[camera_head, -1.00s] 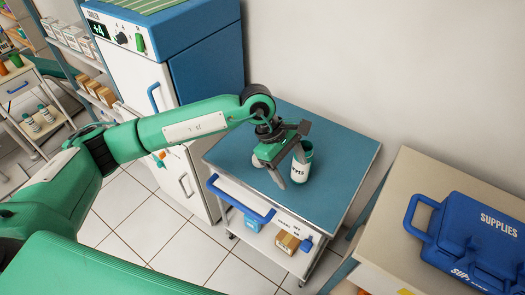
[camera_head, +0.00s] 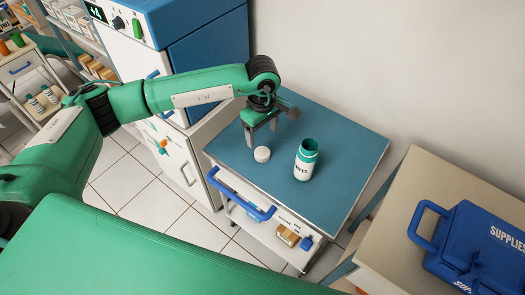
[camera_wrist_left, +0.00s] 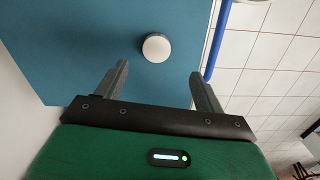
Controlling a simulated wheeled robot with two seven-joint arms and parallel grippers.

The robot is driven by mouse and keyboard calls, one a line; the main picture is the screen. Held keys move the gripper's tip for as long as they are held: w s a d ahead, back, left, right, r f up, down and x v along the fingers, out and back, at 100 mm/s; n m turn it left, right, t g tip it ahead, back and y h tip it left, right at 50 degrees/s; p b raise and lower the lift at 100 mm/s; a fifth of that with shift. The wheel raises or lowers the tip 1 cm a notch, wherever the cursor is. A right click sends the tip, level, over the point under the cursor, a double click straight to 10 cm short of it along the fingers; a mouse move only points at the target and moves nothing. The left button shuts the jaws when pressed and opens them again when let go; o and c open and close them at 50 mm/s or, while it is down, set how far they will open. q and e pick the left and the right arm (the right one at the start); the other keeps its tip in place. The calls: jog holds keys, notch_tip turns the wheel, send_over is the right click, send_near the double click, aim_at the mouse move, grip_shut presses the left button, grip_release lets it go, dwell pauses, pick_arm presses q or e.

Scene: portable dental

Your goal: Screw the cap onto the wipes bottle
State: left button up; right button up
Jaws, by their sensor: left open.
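The wipes bottle (camera_head: 305,162) is white with a green top and stands upright on the blue cart top. Its mouth looks open, with no cap on it. The white round cap (camera_head: 262,154) lies on the cart top to the left of the bottle. In the left wrist view the cap (camera_wrist_left: 156,47) sits ahead of and between the two finger lines, with blue surface around it. My left gripper (camera_head: 262,138) is open and empty, just behind the cap in the head view; its spread fingers also show in the left wrist view (camera_wrist_left: 160,82). My right gripper is not in view.
The cart top (camera_head: 345,150) is otherwise clear, with a blue handle (camera_head: 240,195) along its front left side. A wall is behind it. A blue-and-white cabinet (camera_head: 195,85) stands at the left, and a blue supplies case (camera_head: 480,245) lies on a counter at the right.

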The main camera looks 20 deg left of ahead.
aim_at(262, 153)
pick_arm(q)
jog(key=f, duration=0.4)
jog(key=shift+s+p, duration=0.2)
jog(key=shift+p, duration=0.1)
jog(key=shift+w+f, duration=0.1)
jog(key=shift+f, duration=0.1)
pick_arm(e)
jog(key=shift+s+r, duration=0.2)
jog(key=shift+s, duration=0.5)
pick_arm(q)
jog(key=shift+f+p, duration=0.35)
jog(key=shift+f, duration=0.05)
jog(key=f, duration=0.1)
jog(key=f+p, duration=0.1)
jog(key=f, duration=0.1)
jog(key=shift+w+f, duration=0.3)
jog(key=shift+w, duration=0.05)
jog(key=shift+f, duration=0.45)
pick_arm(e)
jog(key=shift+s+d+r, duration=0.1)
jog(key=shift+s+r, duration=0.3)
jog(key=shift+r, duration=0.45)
